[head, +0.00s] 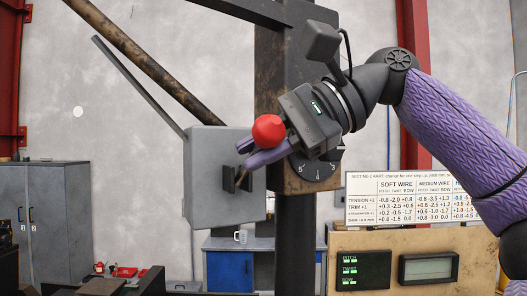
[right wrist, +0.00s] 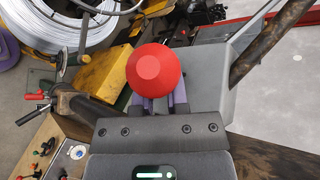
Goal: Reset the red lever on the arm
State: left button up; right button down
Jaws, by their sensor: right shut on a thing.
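The red lever (head: 268,130) shows mainly as a round red ball knob in front of a grey metal box (head: 208,185) on the arm of the machine. My right gripper (head: 250,157) reaches in from the right and its purple fingers are shut on the lever beside the ball. In the right wrist view the red ball (right wrist: 153,70) stands above and between the fingers (right wrist: 160,103) and hides their tips. The lever's shaft is mostly hidden by the fingers and the ball. My left gripper is out of view.
A numbered dial (head: 318,170) sits on the dark post just right of the lever. A settings chart (head: 405,198) and a panel with displays (head: 345,272) stand lower right. Rusty bars run above the box. A wire coil (right wrist: 55,25) lies upper left in the wrist view.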

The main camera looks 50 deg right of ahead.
jog(key=shift+r, duration=0.15)
jog(key=c, duration=0.9)
grip_release()
jog(key=o, duration=0.4)
jog(key=shift+a, duration=0.35)
jog(key=shift+c, duration=0.2)
jog(key=shift+d, duration=0.1)
jog(key=shift+d, duration=0.1)
jog(key=shift+s+d+r, duration=0.2)
jog(key=v, duration=0.9)
jog(key=shift+s, duration=0.15)
